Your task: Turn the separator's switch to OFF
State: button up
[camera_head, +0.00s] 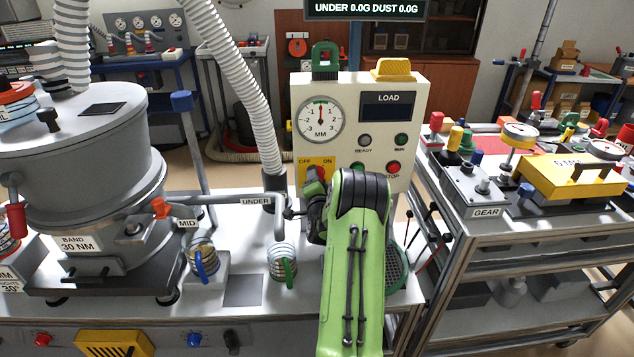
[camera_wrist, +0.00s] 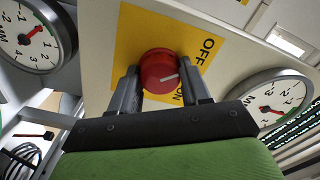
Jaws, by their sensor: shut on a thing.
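The separator's switch is a red round knob (camera_wrist: 158,70) on a yellow plate (camera_wrist: 125,45) marked OFF and ON. A white pointer line on the knob points to the right in the wrist view, roughly between the two words. My gripper (camera_wrist: 159,78) is shut on the knob, one finger on each side. In the head view my gripper (camera_head: 314,186) reaches the cream control panel (camera_head: 416,110), and its fingers and arm hide most of the knob.
A dial gauge (camera_head: 321,120) and a LOAD display (camera_head: 388,105) sit above the switch. Green and red buttons, including STOP (camera_head: 393,167), are close to its right. A white hose (camera_head: 235,75) and the UNDER pipe (camera_head: 222,200) lie to the left.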

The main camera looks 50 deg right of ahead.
jog(key=shift+f, duration=0.2)
dwell(0.3)
jog(key=o, duration=1)
jog(key=shift+r, duration=0.1)
jog(key=shift+o, duration=0.2)
